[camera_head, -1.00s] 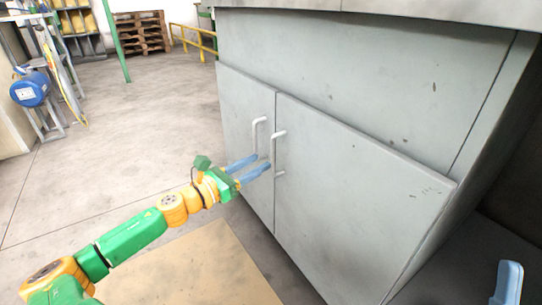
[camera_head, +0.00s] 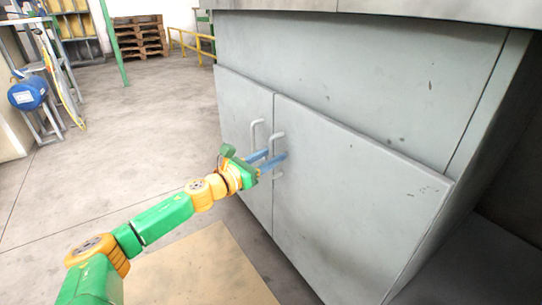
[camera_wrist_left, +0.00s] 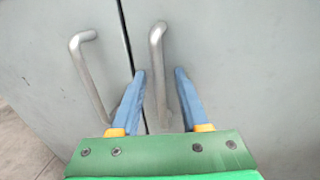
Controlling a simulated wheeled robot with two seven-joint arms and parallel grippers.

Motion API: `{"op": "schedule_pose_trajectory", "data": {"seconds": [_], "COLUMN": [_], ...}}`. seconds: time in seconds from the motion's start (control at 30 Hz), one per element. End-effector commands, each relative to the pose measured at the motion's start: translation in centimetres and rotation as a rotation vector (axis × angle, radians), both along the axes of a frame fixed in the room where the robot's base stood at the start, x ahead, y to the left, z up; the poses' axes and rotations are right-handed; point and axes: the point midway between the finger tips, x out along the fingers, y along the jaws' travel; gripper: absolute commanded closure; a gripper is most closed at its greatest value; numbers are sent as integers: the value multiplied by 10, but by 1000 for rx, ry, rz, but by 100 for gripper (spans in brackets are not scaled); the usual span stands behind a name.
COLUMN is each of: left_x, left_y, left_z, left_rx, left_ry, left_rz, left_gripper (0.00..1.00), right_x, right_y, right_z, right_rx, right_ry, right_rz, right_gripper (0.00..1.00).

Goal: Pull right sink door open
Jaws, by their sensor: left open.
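The grey right sink door (camera_head: 345,205) is closed, flush beside the left door (camera_head: 240,118). Its handle (camera_head: 273,142) is a pale vertical bar near the door's left edge. In the left wrist view the right door's handle (camera_wrist_left: 158,70) stands between the two blue fingers of my left gripper (camera_wrist_left: 160,80), with a gap on both sides. My left gripper also shows in the head view (camera_head: 276,158), open at the handle. The left door's handle (camera_wrist_left: 90,75) is outside the fingers, to the left. My right gripper is not in view.
The sink cabinet's upper panel (camera_head: 350,65) is above the doors. A tan mat (camera_head: 205,270) lies on the floor in front. The concrete floor to the left is open. A blue motor (camera_head: 28,93) on a stand, pallets (camera_head: 140,38) and a yellow rail (camera_head: 190,43) are farther back.

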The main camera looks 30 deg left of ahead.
Motion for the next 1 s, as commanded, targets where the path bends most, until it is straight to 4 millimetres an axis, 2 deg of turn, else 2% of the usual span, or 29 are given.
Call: {"op": "schedule_pose_trajectory", "data": {"seconds": [0.03, 0.2, 1.0], "left_x": [0, 0, 0], "left_y": [0, 0, 0], "left_z": [0, 0, 0], "left_rx": [0, -1, -1], "left_ry": [0, 0, 0], "left_rz": [0, 0, -1], "left_gripper": [55, 100, 100], "right_x": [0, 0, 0], "right_y": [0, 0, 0], "right_z": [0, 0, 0], "right_rx": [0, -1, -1], "right_ry": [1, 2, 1], "right_rz": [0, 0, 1], "right_gripper": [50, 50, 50]}}
